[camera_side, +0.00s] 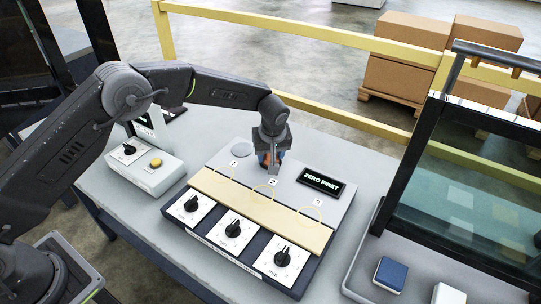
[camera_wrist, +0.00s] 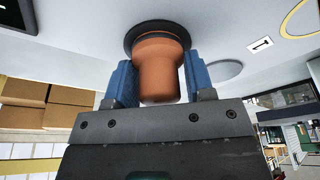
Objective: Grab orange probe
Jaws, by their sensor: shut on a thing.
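The orange probe (camera_wrist: 160,67) shows in the wrist view as an orange cylinder with a dark round collar at its upper end in the picture. The two blue fingers of my gripper (camera_wrist: 158,84) are shut on it, one on each side. In the side view my gripper (camera_side: 270,160) points down over the back part of the panel (camera_side: 312,166). Only a small bit of orange (camera_side: 263,158) shows there, mostly hidden by the gripper. I cannot tell whether the probe touches the panel.
A "ZERO FIRST" display (camera_side: 320,181) is right of my gripper. A small box with a dial and yellow button (camera_side: 155,163) stands left. A glass-screened tray (camera_side: 357,268) stands right.

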